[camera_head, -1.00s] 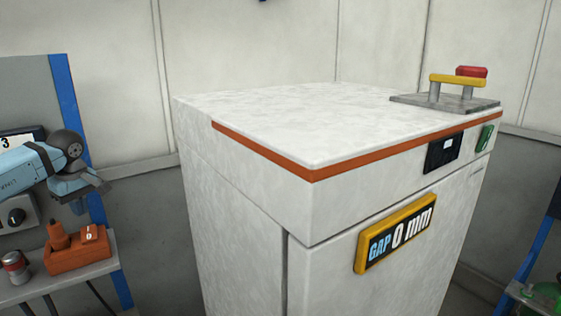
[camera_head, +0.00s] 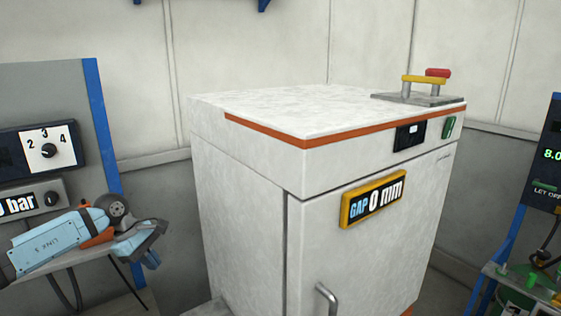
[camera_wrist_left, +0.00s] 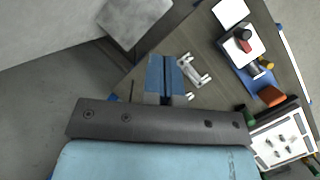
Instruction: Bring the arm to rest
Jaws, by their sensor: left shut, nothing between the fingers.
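My left arm, light blue with a grey wrist joint, comes in from the left in the head view. Its left gripper (camera_head: 151,258) is low, left of the white cabinet (camera_head: 245,190) and apart from it in the picture. In the left wrist view the blue fingers of the left gripper (camera_wrist_left: 164,58) lie side by side, closed with nothing between them. The arm partly hides an orange block (camera_head: 98,238) on the shelf behind it. My right gripper is in neither view.
A dial panel (camera_head: 45,150) stands at left. In the left wrist view a brown bench (camera_wrist_left: 215,85) holds several fittings.

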